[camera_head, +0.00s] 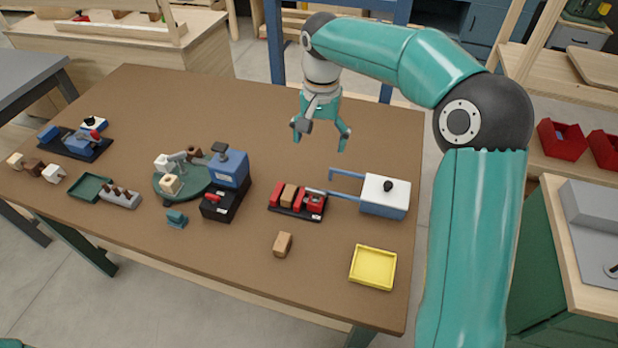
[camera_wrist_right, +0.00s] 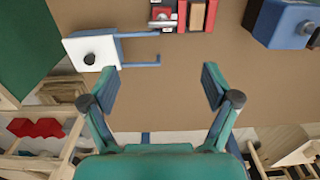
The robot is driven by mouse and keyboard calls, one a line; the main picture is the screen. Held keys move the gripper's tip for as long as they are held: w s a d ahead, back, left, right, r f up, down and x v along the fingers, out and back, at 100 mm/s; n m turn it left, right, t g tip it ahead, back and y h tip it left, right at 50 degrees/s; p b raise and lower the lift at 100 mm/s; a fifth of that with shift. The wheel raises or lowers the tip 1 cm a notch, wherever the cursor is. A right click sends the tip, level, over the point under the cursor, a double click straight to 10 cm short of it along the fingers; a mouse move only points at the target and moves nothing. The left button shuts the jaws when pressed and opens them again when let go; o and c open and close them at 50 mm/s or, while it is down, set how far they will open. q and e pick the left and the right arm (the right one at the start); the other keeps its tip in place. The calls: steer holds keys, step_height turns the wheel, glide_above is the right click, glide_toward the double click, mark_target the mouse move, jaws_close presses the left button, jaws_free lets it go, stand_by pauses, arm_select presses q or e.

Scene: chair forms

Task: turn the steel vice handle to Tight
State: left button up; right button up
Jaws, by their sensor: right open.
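A red vice (camera_head: 284,195) on a dark base stands right of the table's middle, with a wooden block (camera_head: 289,195) between its red jaws. A short grey steel handle (camera_head: 315,191) lies over its right end; its exact setting is too small to read. The vice also shows at the top of the right wrist view (camera_wrist_right: 182,14), with the grey handle (camera_wrist_right: 161,13) at its left end. My right gripper (camera_head: 322,134) is open and empty, pointing down above the table behind the vice, apart from it. My left gripper is not in view.
A white-topped blue box (camera_head: 385,190) with blue bars stands right of the vice. A yellow tray (camera_head: 373,268) and a loose wooden block (camera_head: 283,244) lie in front. A blue machine (camera_head: 229,170) and green turntable (camera_head: 180,190) stand left. The table's back middle is clear.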

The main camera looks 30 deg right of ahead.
mark_target(316, 189)
steer(key=f, duration=0.5)
steer(key=f+p, duration=0.1)
steer(key=f, duration=1)
steer(key=shift+w+f+p, duration=0.3)
steer(key=shift+w+f, duration=0.05)
steer(key=shift+f, duration=0.05)
steer(key=shift+c, duration=0.3)
steer(key=c, duration=1.1)
